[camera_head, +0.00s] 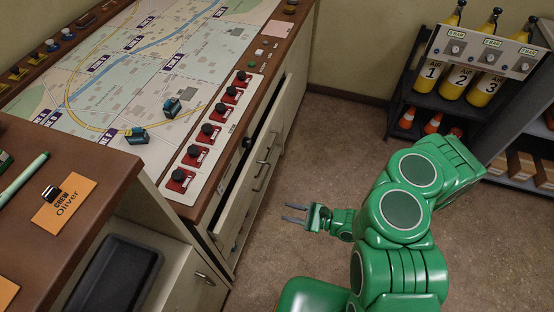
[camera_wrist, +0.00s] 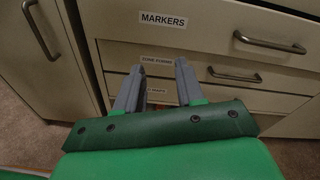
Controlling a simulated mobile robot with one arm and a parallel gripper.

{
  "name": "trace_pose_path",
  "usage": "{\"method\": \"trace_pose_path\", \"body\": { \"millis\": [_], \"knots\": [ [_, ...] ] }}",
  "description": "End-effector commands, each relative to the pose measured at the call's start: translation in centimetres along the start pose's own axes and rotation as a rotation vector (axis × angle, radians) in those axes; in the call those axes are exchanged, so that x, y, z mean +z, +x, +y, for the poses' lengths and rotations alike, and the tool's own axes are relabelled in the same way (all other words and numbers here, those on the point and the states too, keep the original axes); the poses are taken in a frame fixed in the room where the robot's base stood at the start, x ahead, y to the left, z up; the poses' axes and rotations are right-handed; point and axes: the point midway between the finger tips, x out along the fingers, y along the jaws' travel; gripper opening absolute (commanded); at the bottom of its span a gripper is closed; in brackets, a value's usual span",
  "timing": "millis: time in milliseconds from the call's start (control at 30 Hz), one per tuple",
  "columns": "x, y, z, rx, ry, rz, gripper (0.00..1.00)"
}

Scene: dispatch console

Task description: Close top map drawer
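A cream drawer (camera_head: 248,192) with a metal bar handle stands pulled out on the side of the map console (camera_head: 212,148). A dark gap shows between its front and the console edge. In the wrist view, a drawer front labelled MARKERS (camera_wrist: 200,22) with a bar handle is at the top, with another front labelled ZONE FORMS (camera_wrist: 215,73) below it. A lower label is partly hidden by a finger. My gripper (camera_head: 293,212) is right of the drawer fronts, low and apart from them. Its two grey fingers (camera_wrist: 158,85) are spread with nothing between them.
A brown desk (camera_head: 100,165) with an open cabinet below stands at the left. A dark shelf (camera_head: 440,105) with yellow cylinders and orange cones is at the back right. Brown floor (camera_head: 320,150) between console and shelf is clear. Another cabinet front (camera_wrist: 45,50) shows at wrist-view left.

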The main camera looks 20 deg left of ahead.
Motion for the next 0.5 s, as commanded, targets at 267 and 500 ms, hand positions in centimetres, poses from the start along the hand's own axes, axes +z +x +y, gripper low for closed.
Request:
{"method": "trace_pose_path", "body": {
  "millis": [267, 500],
  "knots": [
    [-5.7, 0.2, -8.5, 0.051, -0.507, 0.085, 0.38],
    [-6.4, 2.8, -17.8, 0.073, -0.969, 0.090, 0.38]
  ]
}}
